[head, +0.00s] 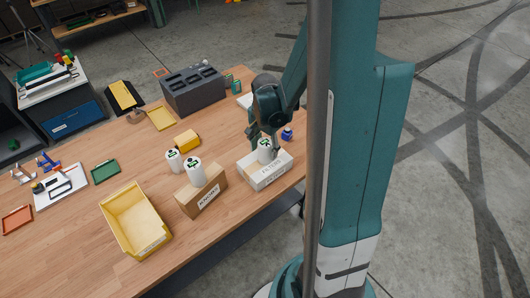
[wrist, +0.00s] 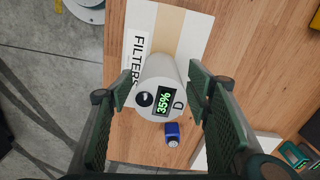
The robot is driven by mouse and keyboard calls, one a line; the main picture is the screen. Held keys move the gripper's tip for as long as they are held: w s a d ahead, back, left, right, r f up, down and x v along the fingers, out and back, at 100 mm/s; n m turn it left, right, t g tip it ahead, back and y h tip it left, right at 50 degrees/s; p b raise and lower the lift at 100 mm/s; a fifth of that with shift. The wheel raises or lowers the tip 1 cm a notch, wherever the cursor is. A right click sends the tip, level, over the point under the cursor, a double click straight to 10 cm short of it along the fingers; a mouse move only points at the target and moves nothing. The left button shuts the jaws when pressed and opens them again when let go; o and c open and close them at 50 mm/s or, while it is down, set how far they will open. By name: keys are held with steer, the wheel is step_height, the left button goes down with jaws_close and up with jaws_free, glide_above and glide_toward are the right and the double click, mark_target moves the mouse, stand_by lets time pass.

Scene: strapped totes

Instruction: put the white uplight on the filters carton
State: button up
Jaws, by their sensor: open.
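The white uplight (wrist: 160,88) is a white cylinder with a dark knob and a green "35%" display on its end face. It stands on the filters carton (head: 268,176), a white box with a tan tape strip; its "FILTERS" label shows in the wrist view (wrist: 138,52). The uplight also shows in the head view (head: 265,156), partly hidden by my gripper (head: 263,143). In the wrist view my gripper (wrist: 158,92) is open, with one finger on each side of the uplight. Gaps show between fingers and uplight.
A brown carton (head: 205,196) to the left bears a similar white cylinder (head: 195,172); another white cylinder (head: 174,161) stands behind it. A small blue item (head: 287,133) is close to the filters carton. A yellow bin (head: 152,238) and a grey slotted box (head: 192,92) stand farther off.

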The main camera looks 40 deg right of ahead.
steer(key=shift+r, duration=4.1)
steer(key=shift+a, duration=0.1)
steer(key=shift+a+r+n, duration=0.3)
steer(key=shift+a+r, duration=0.1)
steer(key=shift+r, duration=0.1)
steer(key=s+a+r+n+t, duration=0.3)
steer(key=a+r+n, duration=0.4)
steer(key=a, duration=0.4)
steer(key=s+a+r+n+t, duration=0.4)
steer(key=s+a+r+n, duration=0.2)
steer(key=a+r+n, duration=0.2)
steer(key=shift+a+r, duration=1.25)
steer(key=shift+a, duration=0.25)
steer(key=shift+s+f, duration=0.1)
steer(key=shift+f, duration=0.05)
